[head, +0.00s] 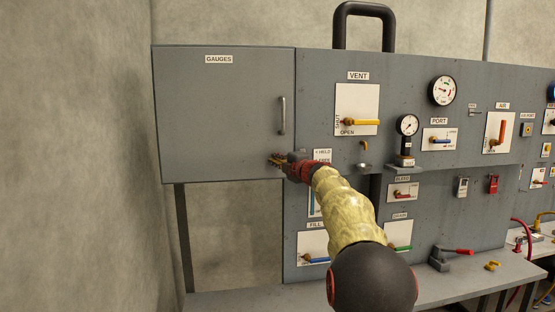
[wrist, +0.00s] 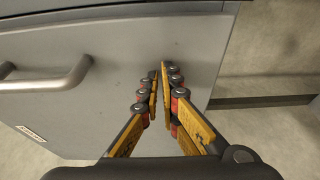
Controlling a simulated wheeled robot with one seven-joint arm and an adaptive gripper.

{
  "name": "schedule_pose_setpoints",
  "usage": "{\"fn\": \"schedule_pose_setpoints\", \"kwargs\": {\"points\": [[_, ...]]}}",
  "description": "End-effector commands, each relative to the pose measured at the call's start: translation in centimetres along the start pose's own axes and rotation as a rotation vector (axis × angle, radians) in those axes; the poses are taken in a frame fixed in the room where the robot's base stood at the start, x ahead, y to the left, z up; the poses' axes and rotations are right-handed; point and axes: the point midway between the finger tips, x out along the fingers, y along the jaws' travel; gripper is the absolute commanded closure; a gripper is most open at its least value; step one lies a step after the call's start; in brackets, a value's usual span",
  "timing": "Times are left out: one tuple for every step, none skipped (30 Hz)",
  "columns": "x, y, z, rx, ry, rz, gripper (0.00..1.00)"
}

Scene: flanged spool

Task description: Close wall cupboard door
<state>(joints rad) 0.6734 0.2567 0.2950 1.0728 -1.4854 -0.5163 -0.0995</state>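The wall cupboard door (head: 225,110) is a flat grey panel labelled GAUGES, at the upper left in the head view. Its upright bar handle (head: 282,115) is near its right edge. The door (wrist: 120,75) fills much of the wrist view, with the handle (wrist: 45,80) at the left. The door looks shut or nearly shut; I cannot tell whether it is fully flush. My gripper (head: 277,160) is at the door's lower right corner, below the handle. In the wrist view its fingertips (wrist: 160,82) are together, empty, against or just before the door face; contact is unclear.
A grey instrument panel (head: 420,100) with valves and dials adjoins the door on the right. A bench (head: 450,285) runs below it. A dark post (head: 184,235) stands under the cupboard. Bare wall (head: 75,150) lies to the left.

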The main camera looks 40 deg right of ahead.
Motion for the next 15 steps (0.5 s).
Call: {"fn": "schedule_pose_setpoints", "kwargs": {"points": [[0.0, 0.9, 0.0, -0.003, -0.003, 0.012, 1.0], [0.0, 1.0, 0.0, -0.003, -0.003, 0.013, 1.0], [0.0, 1.0, 0.0, -0.004, -0.003, 0.013, 1.0], [0.0, 1.0, 0.0, -0.004, -0.004, 0.013, 1.0], [0.0, 1.0, -0.1, -0.004, -0.004, 0.013, 1.0], [-0.1, 1.1, -0.1, -0.004, -0.004, 0.014, 1.0], [-0.1, 1.1, -0.1, -0.004, -0.004, 0.014, 1.0], [-0.2, 1.1, -0.1, -0.004, -0.004, 0.014, 1.0], [-0.3, 1.1, -0.1, -0.004, -0.004, 0.014, 1.0], [-0.5, 1.1, 0.0, -0.004, -0.004, 0.014, 1.0], [-0.8, 1.2, 0.0, -0.004, -0.005, 0.014, 1.0], [-1.2, 1.2, 0.0, -0.003, -0.005, 0.014, 1.0], [-1.6, 1.2, 0.0, -0.003, -0.005, 0.014, 1.0], [-1.9, 1.1, 0.0, -0.003, -0.005, 0.014, 1.0], [-2.6, 1.1, 0.0, -0.004, -0.005, 0.013, 1.0]]}}
